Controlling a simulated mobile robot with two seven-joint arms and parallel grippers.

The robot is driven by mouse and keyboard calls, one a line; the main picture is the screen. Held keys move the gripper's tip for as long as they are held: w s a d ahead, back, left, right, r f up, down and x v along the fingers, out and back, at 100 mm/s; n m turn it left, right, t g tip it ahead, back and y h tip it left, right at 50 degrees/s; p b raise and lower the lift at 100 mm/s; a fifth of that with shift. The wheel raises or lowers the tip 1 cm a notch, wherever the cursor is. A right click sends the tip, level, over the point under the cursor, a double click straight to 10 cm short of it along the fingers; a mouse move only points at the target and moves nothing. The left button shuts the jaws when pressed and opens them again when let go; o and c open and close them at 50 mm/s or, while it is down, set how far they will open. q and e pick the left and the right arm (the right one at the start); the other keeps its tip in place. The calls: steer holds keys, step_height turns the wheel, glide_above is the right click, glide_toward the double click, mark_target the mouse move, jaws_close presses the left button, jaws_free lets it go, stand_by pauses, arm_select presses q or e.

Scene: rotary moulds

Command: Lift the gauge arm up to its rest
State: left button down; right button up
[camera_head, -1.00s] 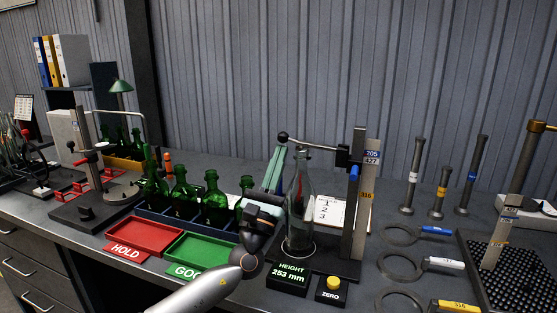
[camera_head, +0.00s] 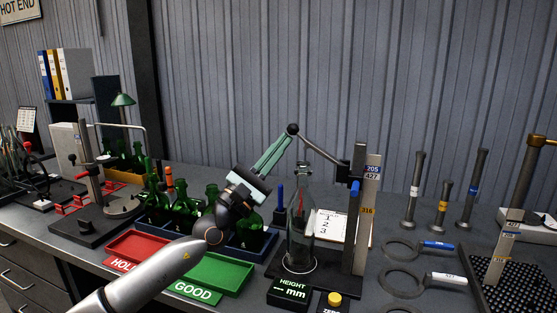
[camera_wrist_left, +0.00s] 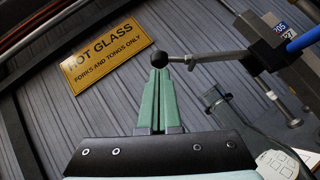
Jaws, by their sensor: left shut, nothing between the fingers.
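The gauge arm (camera_head: 322,146) slopes up and left from its post (camera_head: 362,220) to a black ball knob (camera_head: 292,129). The knob also shows in the wrist view (camera_wrist_left: 158,60). My left gripper (camera_head: 287,137) is shut and empty, its green fingers pointing up with the tips at the underside of the knob; the wrist view shows the same fingertips (camera_wrist_left: 158,72). A clear bottle (camera_head: 301,220) stands upright below the arm, apart from it. The height display (camera_head: 289,290) reads "-- mm". My right gripper is not in view.
Dark green bottles (camera_head: 183,200) stand in a blue tray behind the red HOLD tray (camera_head: 145,240) and the green GOOD tray (camera_head: 215,272). A yellow ZERO button (camera_head: 334,299) sits in front of the post. Ring gauges (camera_head: 401,282) lie to the right.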

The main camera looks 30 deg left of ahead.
arm_select(q)
steer(key=w+d+r+m+g+h+p, duration=0.2)
steer(key=d+r+m+g+h+p, duration=0.1)
steer(key=d+r+m+g+p, duration=0.6)
steer(key=shift+w+d+r+m, duration=0.2)
steer(key=shift+d+m, duration=0.45)
steer(key=shift+m, duration=1.65)
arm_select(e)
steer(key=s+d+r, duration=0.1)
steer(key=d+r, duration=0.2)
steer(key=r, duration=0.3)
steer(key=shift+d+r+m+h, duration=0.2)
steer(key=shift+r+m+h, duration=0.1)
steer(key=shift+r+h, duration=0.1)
arm_select(q)
steer(key=shift+g, duration=0.3)
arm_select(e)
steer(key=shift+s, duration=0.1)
